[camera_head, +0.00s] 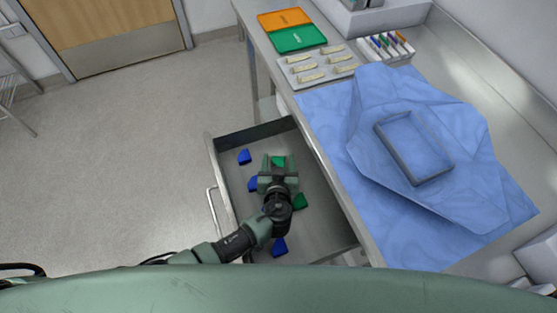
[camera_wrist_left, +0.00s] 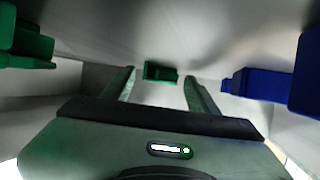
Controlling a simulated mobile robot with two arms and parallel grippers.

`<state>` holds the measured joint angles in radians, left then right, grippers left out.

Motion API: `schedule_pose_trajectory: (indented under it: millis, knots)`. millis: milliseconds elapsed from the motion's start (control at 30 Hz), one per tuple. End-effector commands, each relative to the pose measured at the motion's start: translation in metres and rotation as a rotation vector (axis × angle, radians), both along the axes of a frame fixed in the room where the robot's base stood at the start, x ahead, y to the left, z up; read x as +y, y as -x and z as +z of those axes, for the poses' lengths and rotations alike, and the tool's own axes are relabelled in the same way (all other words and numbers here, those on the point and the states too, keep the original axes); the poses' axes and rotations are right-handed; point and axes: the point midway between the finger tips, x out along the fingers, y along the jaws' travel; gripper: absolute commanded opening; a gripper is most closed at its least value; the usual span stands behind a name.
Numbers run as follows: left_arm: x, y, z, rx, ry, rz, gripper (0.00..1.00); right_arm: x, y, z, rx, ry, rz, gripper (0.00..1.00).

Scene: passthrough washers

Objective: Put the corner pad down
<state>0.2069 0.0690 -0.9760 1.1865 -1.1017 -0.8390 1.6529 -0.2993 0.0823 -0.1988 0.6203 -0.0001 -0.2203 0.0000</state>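Small wedge-shaped corner pads lie in the open drawer (camera_head: 325,225). Blue pads lie at the upper left (camera_head: 244,157), beside my gripper (camera_head: 253,184) and near the front (camera_head: 279,247). A green pad (camera_head: 300,202) lies right of my wrist. Another green pad (camera_head: 279,160) shows at my left gripper (camera_head: 278,168), which points down into the drawer. In the left wrist view the fingers are spread, with a green pad (camera_wrist_left: 160,71) between their tips and gaps on both sides. Blue pads (camera_wrist_left: 257,85) show there on the right, a green one (camera_wrist_left: 25,45) on the left. My right gripper is out of view.
The drawer's walls surround my left gripper; its handle (camera_head: 212,208) faces left.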

Motion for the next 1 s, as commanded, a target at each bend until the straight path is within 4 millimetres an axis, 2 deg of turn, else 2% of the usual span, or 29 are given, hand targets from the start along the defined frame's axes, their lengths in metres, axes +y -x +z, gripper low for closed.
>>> schedule_pose_trajectory:
  millis: [300,400,800,1000]
  knots:
    - [0.0,0.002,0.006,0.001,-0.001,0.0,0.59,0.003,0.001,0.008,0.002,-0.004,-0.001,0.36]
    - [-0.001,0.016,0.007,0.002,0.003,0.0,0.59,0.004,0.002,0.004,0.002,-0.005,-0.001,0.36]
    - [0.0,0.087,0.037,0.002,0.002,0.001,0.59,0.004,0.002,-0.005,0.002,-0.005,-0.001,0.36]
    - [0.0,0.107,0.047,0.0,0.0,0.0,0.59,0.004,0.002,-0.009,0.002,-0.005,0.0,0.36]
